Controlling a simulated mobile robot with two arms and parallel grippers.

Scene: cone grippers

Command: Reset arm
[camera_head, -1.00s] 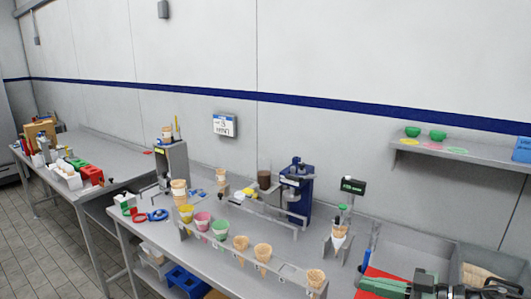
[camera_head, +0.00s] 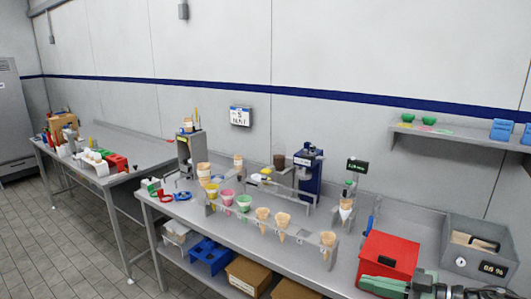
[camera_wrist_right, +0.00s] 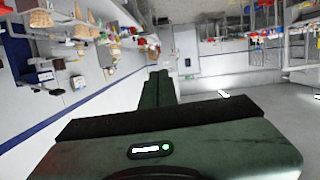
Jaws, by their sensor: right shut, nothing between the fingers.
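My right gripper (camera_head: 368,284) shows at the bottom right of the head view, its green fingers pointing left in front of the red box. In the right wrist view its dark green fingers (camera_wrist_right: 158,78) lie together with nothing between them. It is apart from the cones and cups on the bench. My left gripper is not in view.
A metal bench (camera_head: 225,248) carries a rack (camera_head: 258,221) of cones and cups, a blue machine (camera_head: 307,172), a red box (camera_head: 388,256) and a grey box (camera_head: 478,250) at right. A second table (camera_head: 130,150) stands left. A shelf (camera_head: 460,136) hangs at right. Floor at left is clear.

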